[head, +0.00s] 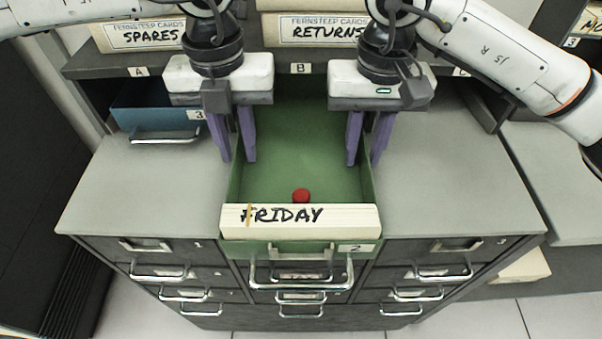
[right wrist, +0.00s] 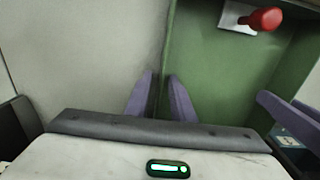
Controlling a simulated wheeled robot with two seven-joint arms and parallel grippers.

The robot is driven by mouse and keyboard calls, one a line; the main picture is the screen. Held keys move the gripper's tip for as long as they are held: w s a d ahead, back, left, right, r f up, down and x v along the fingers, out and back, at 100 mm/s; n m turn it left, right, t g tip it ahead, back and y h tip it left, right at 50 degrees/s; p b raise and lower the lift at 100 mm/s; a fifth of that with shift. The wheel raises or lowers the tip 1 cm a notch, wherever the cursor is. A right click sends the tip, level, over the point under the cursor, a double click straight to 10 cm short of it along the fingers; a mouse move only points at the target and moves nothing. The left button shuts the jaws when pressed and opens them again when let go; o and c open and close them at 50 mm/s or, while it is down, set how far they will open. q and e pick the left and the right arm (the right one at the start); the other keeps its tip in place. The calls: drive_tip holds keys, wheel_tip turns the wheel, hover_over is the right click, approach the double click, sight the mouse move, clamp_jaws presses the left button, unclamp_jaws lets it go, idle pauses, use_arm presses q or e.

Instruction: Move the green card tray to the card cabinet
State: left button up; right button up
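The green card tray (head: 310,140) lies lengthwise in the middle of the grey card cabinet (head: 430,190), its front end at the cabinet's front edge. Its front carries a handle and a "2" label. A white block of cards marked FRIDAY (head: 300,219) is at its front end, with a red knob (head: 301,195) behind. My left gripper (head: 236,158) is shut on the tray's left wall. My right gripper (head: 364,162) is shut on the right wall; the right wrist view shows its fingers (right wrist: 161,78) close on both sides of that wall. The tray's far end is partly hidden.
A shelf with bays A, B and C (head: 120,72) stands behind. A blue tray (head: 160,121) marked 3 is in its left bay. Boxes marked SPARES (head: 150,37) and RETURNS (head: 325,31) stand above. Cabinet top is clear on both sides of the green tray.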

drive_tip(key=shift+r, duration=0.1)
use_arm(q)
wheel_tip(320, 180, up, 12)
use_arm(e)
wheel_tip(320, 180, up, 12)
idle(0.6)
idle(0.3)
use_arm(q)
drive_tip(key=shift+s, duration=0.1)
use_arm(e)
drive_tip(key=shift+s, duration=0.1)
